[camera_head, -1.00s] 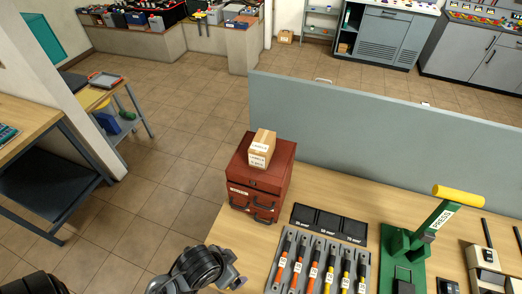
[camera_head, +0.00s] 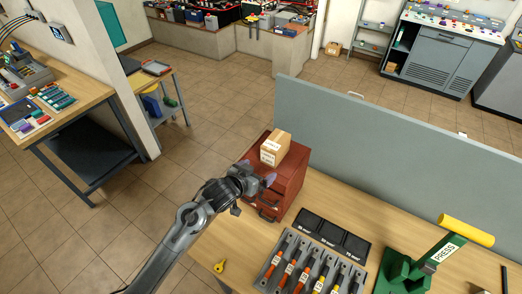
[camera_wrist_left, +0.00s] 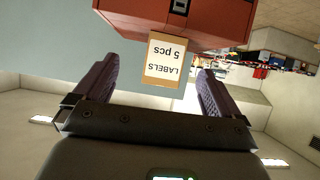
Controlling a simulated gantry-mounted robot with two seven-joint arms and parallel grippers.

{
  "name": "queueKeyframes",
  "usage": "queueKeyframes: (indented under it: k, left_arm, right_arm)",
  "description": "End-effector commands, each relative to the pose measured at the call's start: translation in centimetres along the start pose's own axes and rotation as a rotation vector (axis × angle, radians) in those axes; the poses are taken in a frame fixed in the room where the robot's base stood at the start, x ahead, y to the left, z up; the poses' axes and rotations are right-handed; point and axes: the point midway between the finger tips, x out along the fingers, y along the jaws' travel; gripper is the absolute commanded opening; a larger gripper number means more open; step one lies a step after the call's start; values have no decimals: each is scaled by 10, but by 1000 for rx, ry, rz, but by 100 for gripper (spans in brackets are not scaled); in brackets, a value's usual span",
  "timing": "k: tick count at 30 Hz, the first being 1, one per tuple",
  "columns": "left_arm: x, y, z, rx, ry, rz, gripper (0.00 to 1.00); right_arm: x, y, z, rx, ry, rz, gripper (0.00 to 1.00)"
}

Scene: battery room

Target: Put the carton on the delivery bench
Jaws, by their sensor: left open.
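A small brown carton (camera_head: 275,148) with white labels sits on top of the red toolbox (camera_head: 292,180) at the left end of the wooden workbench. In the left wrist view the picture is upside down, and the carton (camera_wrist_left: 162,65) shows its "LABELS 5 pcs" face between the fingers. My left gripper (camera_head: 257,174) is open and empty, just in front of the toolbox and carton, apart from the carton. It also shows in the left wrist view (camera_wrist_left: 157,72). My right gripper is out of view. No bench is visibly marked as the delivery bench.
The workbench (camera_head: 215,252) holds cable tools, a black tray (camera_head: 333,234) and a green press (camera_head: 405,272). A grey partition (camera_head: 400,135) runs behind it. A wooden bench (camera_head: 85,92) and small table (camera_head: 155,82) stand left. Another carton (camera_head: 333,48) lies on the floor.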

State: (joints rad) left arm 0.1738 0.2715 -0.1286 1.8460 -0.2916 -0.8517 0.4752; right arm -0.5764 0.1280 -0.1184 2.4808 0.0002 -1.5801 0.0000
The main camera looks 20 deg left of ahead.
Motion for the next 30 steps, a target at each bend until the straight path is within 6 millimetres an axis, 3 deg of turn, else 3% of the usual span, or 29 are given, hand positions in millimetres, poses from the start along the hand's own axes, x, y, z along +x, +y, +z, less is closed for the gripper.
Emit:
queueKeyframes:
  k: [1, 6, 16, 30]
  left_arm:
    - [-1, -2, -24, 9, 35, -4, 98]
    - [0, -5, -60, 20, 86, -9, 98]
    - [40, -6, -68, 20, 93, -10, 98]
    - [70, -8, -70, 21, 92, -10, 98]
  right_arm:
    - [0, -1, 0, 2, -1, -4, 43]
    - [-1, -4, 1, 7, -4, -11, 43]
    - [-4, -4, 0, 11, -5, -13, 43]
    - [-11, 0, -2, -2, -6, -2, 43]
